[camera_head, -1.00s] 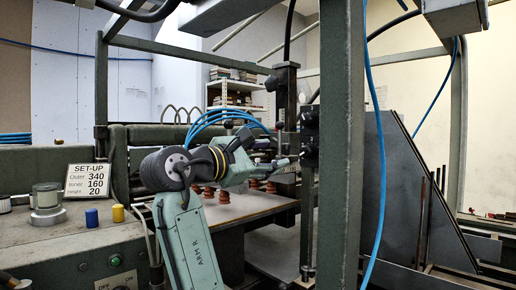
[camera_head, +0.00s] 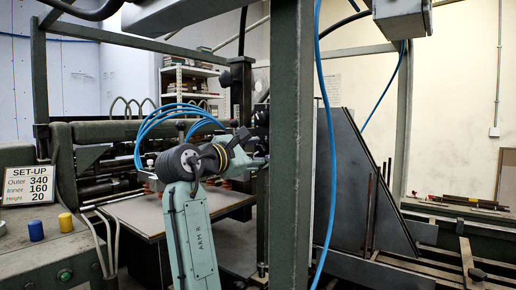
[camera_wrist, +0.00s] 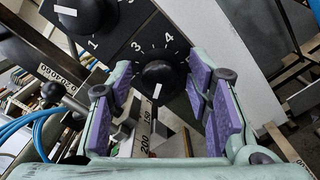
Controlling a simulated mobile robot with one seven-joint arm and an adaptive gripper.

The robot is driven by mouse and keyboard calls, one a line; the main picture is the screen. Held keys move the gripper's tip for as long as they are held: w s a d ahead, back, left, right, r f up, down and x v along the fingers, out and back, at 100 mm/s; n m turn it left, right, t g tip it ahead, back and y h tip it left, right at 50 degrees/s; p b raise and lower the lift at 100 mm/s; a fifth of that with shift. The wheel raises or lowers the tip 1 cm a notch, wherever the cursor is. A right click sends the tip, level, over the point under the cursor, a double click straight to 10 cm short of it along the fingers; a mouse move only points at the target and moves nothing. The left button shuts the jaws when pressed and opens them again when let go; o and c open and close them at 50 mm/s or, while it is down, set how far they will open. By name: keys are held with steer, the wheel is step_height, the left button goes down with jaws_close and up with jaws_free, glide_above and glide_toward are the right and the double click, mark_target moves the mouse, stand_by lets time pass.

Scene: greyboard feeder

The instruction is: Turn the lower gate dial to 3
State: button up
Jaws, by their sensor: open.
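The lower gate dial (camera_wrist: 160,76) is a black round knob on a dark plate with white numerals; a 3 and a 4 show at its upper side. A white mark on the knob points toward the bottom of the wrist view. My gripper (camera_wrist: 161,88) is open, with purple pads on either side of the lower dial. The pads look apart from the knob; depth is hard to judge. A larger-looking upper dial (camera_wrist: 92,14) with a white mark sits up and left. In the head view my gripper (camera_head: 260,161) is beside the green post, which partly hides the dials.
A green post (camera_head: 290,150) and a blue hose (camera_head: 330,140) stand close right of my arm. A ruler scale (camera_wrist: 150,130) lies below the dial. A set-up card (camera_head: 28,185) reads Outer 340, Inner 160, Height 20. Blue (camera_head: 36,230) and yellow (camera_head: 66,222) knobs sit on the left console.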

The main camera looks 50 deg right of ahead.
steer(key=shift+c, duration=0.3)
jaws_close()
stand_by(0.3)
